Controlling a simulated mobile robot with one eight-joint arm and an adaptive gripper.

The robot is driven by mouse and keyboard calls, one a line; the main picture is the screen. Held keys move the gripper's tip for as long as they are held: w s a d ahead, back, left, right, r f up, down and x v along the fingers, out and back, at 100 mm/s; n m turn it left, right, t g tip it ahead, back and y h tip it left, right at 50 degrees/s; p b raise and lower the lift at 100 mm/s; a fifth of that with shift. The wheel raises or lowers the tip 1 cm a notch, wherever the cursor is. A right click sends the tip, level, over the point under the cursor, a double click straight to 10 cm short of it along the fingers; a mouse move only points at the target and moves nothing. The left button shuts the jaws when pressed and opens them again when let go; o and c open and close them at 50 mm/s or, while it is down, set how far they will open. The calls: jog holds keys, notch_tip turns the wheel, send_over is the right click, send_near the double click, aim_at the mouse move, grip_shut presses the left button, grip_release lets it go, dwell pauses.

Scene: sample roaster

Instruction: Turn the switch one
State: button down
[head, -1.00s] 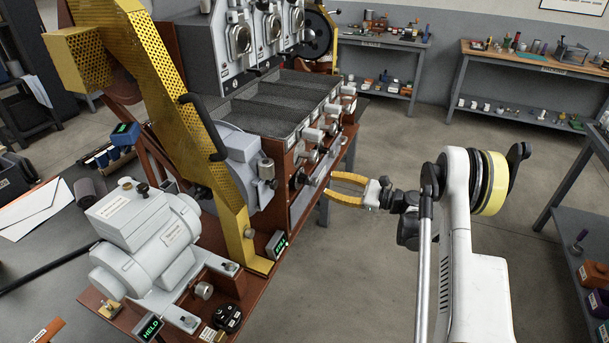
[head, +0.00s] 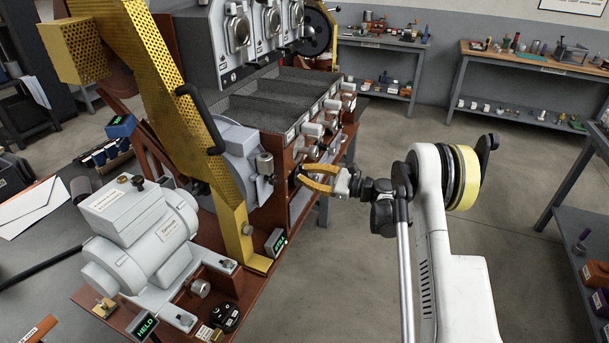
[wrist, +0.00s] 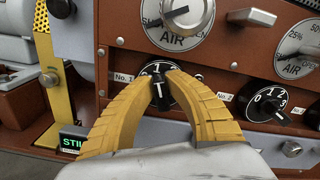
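Switch one is a black round dial (wrist: 160,87) with a raised bar, beside a "No. 1" label, on the brown panel in the wrist view. Its numerals are partly hidden, so its exact setting is unclear. My gripper (wrist: 163,78) has its yellow fingertips on either side of the bar, apart from each other. I cannot tell whether they touch it. In the head view my gripper (head: 299,176) reaches the roaster's front panel, and the switch cannot be made out there.
A second black dial (wrist: 270,103) sits to the right beside a "No. 2" label. A larger AIR dial (wrist: 178,22) with a grey handle is close above the fingers. A yellow bracket (wrist: 50,75) stands at the left. The floor (head: 400,145) behind my arm is open.

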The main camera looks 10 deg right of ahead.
jog(key=shift+n, duration=0.3)
jog(key=n, duration=0.2)
jog(key=n+b, duration=0.1)
jog(key=n, duration=0.1)
jog(key=shift+s+a+f, duration=0.1)
jog(key=shift+s+f, duration=0.05)
jog(key=shift+n, duration=2)
jog(key=shift+f, duration=0.1)
jog(key=c, duration=1.4)
grip_release()
jog(key=shift+s, duration=0.1)
